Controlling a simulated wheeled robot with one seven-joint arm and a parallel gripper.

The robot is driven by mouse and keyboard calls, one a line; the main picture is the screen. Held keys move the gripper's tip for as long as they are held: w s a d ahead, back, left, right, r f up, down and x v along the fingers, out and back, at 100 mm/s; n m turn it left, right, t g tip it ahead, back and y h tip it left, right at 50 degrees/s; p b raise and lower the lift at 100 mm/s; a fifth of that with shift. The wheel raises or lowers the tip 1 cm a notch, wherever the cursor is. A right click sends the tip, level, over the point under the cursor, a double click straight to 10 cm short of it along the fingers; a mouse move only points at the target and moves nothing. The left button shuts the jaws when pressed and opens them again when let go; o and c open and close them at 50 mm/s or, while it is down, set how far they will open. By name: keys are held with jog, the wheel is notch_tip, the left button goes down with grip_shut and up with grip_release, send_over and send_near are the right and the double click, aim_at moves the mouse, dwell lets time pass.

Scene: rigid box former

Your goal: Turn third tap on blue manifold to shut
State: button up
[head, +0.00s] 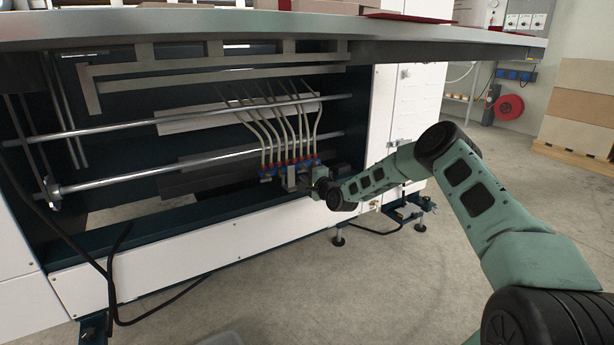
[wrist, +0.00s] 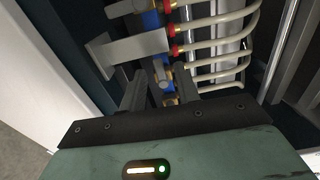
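The blue manifold (head: 266,172) sits low inside the machine frame, with red and brass fittings and several pale hoses rising from it. In the wrist view the manifold (wrist: 152,20) runs down the middle, with red collars (wrist: 174,50) on its right. My gripper (head: 308,184) is at the manifold's right part in the head view. In the wrist view my gripper (wrist: 160,90) has its two fingers apart, with a small grey tap handle (wrist: 162,72) between or just beyond their tips. I cannot tell whether they touch it, or which tap in the row it is.
A grey bracket (wrist: 130,50) crosses beside the manifold, close to my left finger. Pale hoses (wrist: 220,22) curve on the right. Steel rods (head: 200,160) run behind the manifold, under the machine's table top (head: 200,25).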

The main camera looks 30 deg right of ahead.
jog(key=shift+s+r+p, duration=0.1)
jog(key=shift+s+p, duration=0.25)
jog(key=shift+s, duration=0.15)
jog(key=s+p, duration=0.5)
jog(key=s, duration=1.1)
jog(key=shift+s+d+p, duration=0.25)
jog(key=shift+d+p, duration=0.05)
jog(key=shift+p, duration=0.05)
